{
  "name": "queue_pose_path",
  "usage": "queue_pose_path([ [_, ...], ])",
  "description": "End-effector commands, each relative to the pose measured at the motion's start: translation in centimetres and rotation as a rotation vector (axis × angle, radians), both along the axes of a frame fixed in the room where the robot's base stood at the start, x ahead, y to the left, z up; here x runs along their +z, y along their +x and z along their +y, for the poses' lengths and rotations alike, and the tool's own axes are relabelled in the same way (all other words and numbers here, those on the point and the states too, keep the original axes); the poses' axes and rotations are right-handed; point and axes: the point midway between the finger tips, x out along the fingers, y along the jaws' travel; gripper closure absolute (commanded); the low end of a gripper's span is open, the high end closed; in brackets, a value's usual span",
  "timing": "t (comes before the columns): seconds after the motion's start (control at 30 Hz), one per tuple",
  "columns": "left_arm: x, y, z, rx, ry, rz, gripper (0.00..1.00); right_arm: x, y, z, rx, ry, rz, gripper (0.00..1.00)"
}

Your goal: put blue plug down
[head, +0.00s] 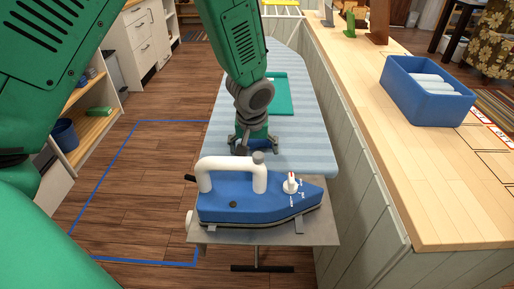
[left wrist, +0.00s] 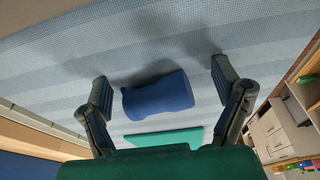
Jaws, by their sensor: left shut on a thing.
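The blue plug (left wrist: 158,96) is a short, rounded blue piece in the left wrist view, lying between the two fingers of my left gripper (left wrist: 165,88). The fingers stand on either side of it, and the left gripper is shut on it. In the head view my left gripper (head: 254,143) points down, low over the striped ironing board (head: 295,150), just behind the iron. There the plug is mostly hidden by the gripper. Whether the plug touches the board is hard to tell. My right gripper is not in view.
A blue and white iron (head: 260,207) sits on the metal plate (head: 318,231) at the board's near end. A teal flat piece (head: 284,96) lies further back. A blue bin (head: 427,92) with white rolls stands on the wooden counter (head: 375,130) at right. Board surface right of the gripper is clear.

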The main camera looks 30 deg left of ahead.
Motion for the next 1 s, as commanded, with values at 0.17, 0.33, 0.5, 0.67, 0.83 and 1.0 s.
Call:
queue_pose_path([
  [0.17, 0.8, 0.1, 0.0, 0.004, 0.007, 0.000, 0.24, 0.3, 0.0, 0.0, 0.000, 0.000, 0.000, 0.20],
  [0.33, 3.8, -0.4, -0.4, 0.003, 0.007, -0.006, 0.24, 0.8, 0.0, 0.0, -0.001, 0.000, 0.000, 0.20],
  [0.5, 7.7, -1.5, -0.9, 0.002, 0.007, -0.008, 0.24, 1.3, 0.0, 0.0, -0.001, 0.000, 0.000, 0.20],
  [0.67, 10.6, -2.1, -1.3, 0.002, 0.006, -0.006, 0.24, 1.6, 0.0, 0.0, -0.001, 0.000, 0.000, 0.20],
  [0.83, 12.4, -2.6, -1.7, 0.001, 0.006, -0.003, 0.24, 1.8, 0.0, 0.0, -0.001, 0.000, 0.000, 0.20],
  [1.0, 13.0, -2.8, -1.7, 0.000, 0.007, -0.003, 0.24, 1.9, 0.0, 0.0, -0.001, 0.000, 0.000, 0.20],
])
